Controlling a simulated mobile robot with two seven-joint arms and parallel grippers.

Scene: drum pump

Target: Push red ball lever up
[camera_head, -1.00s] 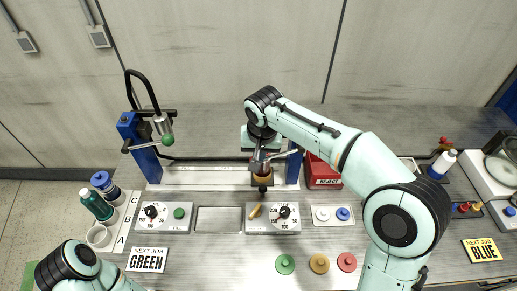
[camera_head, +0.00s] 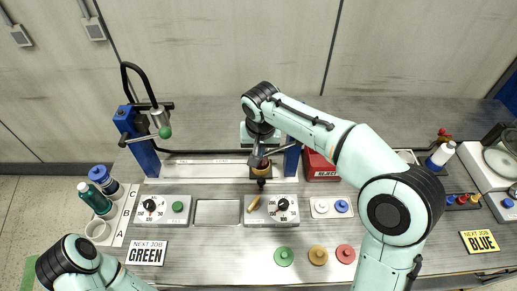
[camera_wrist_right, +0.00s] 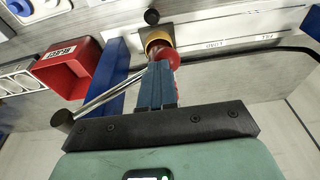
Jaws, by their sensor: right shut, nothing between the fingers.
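A red ball (camera_wrist_right: 172,57) shows in the right wrist view just beyond my fingertips, partly hidden by them. A grey metal rod (camera_wrist_right: 105,98) runs from a dark pivot at lower left toward the ball. My right gripper (camera_wrist_right: 161,66) is shut and empty, its fingers beside or against the ball; I cannot tell if they touch. In the head view my right gripper (camera_head: 257,157) is over the right press station, above a brass-coloured part (camera_head: 261,168). The ball is hidden there. My left arm shows at lower left, but its gripper does not.
A blue post (camera_head: 292,160) stands right of the gripper, with a red reject bin (camera_head: 319,167) beside it. Dial panels (camera_head: 271,220) lie in front. A second press with a green ball (camera_head: 165,132) stands left.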

